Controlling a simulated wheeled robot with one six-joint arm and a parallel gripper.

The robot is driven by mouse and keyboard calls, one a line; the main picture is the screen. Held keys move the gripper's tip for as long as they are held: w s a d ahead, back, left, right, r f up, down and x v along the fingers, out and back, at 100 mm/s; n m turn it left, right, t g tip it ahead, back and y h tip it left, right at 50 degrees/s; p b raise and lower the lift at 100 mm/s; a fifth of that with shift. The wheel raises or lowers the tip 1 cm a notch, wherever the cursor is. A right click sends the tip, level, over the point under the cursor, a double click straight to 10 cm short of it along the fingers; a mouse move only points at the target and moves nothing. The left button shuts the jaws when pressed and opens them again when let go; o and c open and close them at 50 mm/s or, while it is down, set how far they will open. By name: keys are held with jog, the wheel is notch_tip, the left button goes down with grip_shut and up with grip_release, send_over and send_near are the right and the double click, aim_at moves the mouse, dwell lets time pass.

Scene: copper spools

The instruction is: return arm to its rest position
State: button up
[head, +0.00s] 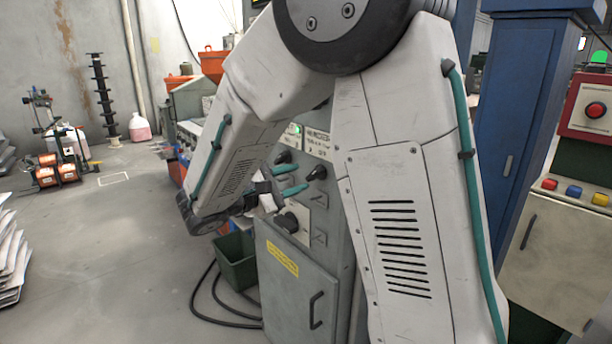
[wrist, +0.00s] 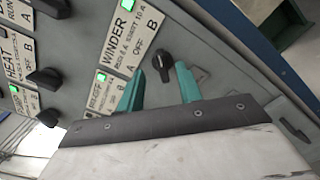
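My arm (head: 400,190) is bent in front of the control cabinet and covers much of it in the head view. My gripper (head: 292,179) is close to the cabinet's panel, with its two teal fingers apart and nothing held. In the wrist view my gripper (wrist: 160,72) shows the same two fingers spread. A black rotary knob (wrist: 163,64) on the panel, by the label WINDER (wrist: 118,38), shows between the fingertips with a gap on each side. How far the tips are from the panel is hard to tell.
The grey cabinet (head: 290,285) carries several black knobs (wrist: 45,80) and lit green lamps (wrist: 127,5). A dark green bin (head: 236,262) and black cables lie at its foot. A blue cabinet (head: 510,120) and a button console (head: 565,230) stand right.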

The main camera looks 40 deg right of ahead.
jog(key=shift+a, duration=0.8)
jog(key=s+a+f+m+g+y, duration=0.1)
jog(key=s+f+m+g+y, duration=0.15)
jog(key=s+y, duration=0.35)
jog(key=s+a+f+m+g+y, duration=0.1)
jog(key=s+f+g+y, duration=0.2)
jog(key=s, duration=0.5)
jog(key=s+a+r+m+t+y, duration=0.2)
jog(key=s+a+m+t+y, duration=0.3)
jog(key=s+y, duration=0.4)
jog(key=shift+s+a+r+m+t, duration=0.3)
jog(key=shift+s+a+t, duration=0.35)
jog(key=shift+s+a, duration=0.6)
